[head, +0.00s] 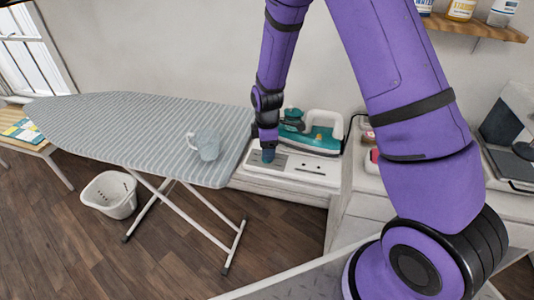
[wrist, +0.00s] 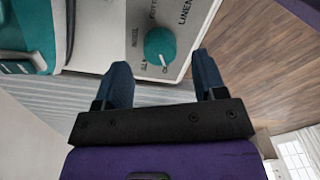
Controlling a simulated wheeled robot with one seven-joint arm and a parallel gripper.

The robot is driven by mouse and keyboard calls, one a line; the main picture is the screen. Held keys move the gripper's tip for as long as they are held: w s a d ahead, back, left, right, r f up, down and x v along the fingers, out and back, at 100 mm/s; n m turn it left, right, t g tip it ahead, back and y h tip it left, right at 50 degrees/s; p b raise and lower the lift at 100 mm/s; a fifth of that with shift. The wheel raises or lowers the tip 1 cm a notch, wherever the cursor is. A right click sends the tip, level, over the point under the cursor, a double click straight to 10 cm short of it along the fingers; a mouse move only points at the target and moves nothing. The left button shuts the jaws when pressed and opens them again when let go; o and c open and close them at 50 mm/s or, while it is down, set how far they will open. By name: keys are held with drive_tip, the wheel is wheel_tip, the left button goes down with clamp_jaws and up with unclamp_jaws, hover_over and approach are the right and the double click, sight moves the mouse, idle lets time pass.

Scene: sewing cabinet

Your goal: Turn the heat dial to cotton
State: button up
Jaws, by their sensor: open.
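The heat dial (wrist: 160,45) is a round teal knob on a pale panel in the wrist view. Its white pointer mark is on the side nearest my gripper, facing the bottom of the picture. Printed words surround it: wool to its left, what looks like cotton above it, linen at upper right, and a partly hidden word at lower left. My gripper (wrist: 161,61) is open, its two dark blue fingers either side of the dial in the picture; I cannot tell whether they touch it. In the head view my gripper (head: 268,156) points down at the white ironing station (head: 290,168); the dial is not discernible there.
A teal and white iron (head: 318,138) rests on the station behind my gripper. The striped ironing board (head: 120,125) is to the left, with a glass jug (head: 207,146) near its right end. A white basket (head: 108,195) stands on the floor.

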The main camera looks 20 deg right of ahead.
drive_tip(key=shift+f, duration=1.5)
drive_tip(key=c, duration=0.9)
drive_tip(key=shift+m, duration=0.3)
